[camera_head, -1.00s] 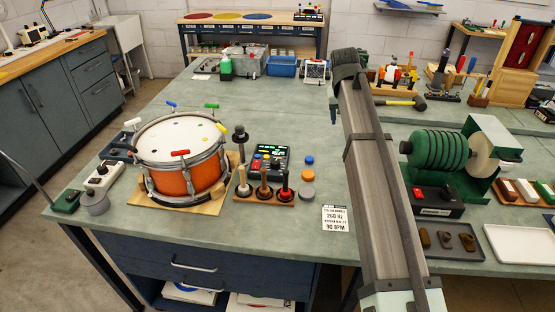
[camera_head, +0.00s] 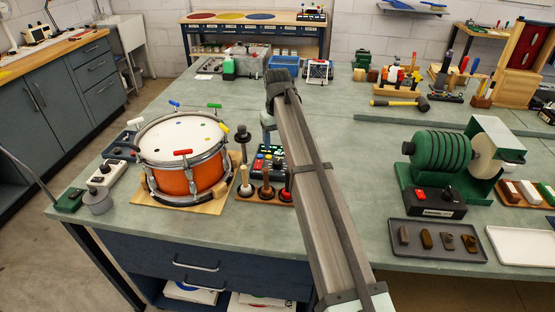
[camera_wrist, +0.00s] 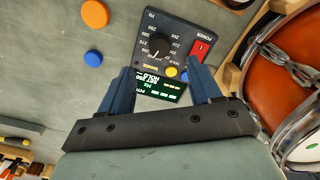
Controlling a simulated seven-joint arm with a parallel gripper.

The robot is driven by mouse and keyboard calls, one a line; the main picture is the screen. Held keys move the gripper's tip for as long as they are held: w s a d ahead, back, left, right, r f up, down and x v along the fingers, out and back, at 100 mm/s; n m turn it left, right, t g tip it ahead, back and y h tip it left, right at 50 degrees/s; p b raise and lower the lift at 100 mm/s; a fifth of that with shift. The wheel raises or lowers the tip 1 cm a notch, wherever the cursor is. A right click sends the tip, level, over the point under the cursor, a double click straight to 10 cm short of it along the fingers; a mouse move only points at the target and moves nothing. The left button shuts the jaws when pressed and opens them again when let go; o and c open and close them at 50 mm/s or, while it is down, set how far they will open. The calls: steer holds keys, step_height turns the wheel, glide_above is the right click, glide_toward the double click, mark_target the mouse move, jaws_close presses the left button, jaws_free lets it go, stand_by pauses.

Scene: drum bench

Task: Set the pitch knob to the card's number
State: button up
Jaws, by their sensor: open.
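The tuner box (camera_head: 264,160) is a dark unit behind the mallet stand, partly hidden by my arm. The wrist view shows its face (camera_wrist: 181,33) with a black round knob (camera_wrist: 160,48) inside a scale marked Hz, a red power switch (camera_wrist: 201,48) and a green-lit display (camera_wrist: 158,90). The exact knob setting is too small to read. My gripper (camera_wrist: 161,68) is open, its blue fingers spread over the box, with nothing between them; the knob appears just beyond the fingertips. The card is hidden behind my arm; the earlier head view shows 260 Hz on it.
An orange drum (camera_head: 183,158) stands left of the box. A mallet stand (camera_head: 265,196) is in front. Orange (camera_wrist: 95,14) and blue (camera_wrist: 93,58) round pieces lie beside the box.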

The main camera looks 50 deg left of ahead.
mark_target(278, 161)
step_height(278, 161, down, 8)
steer(key=shift+r, duration=0.15)
stand_by(0.4)
steer(key=c, duration=1)
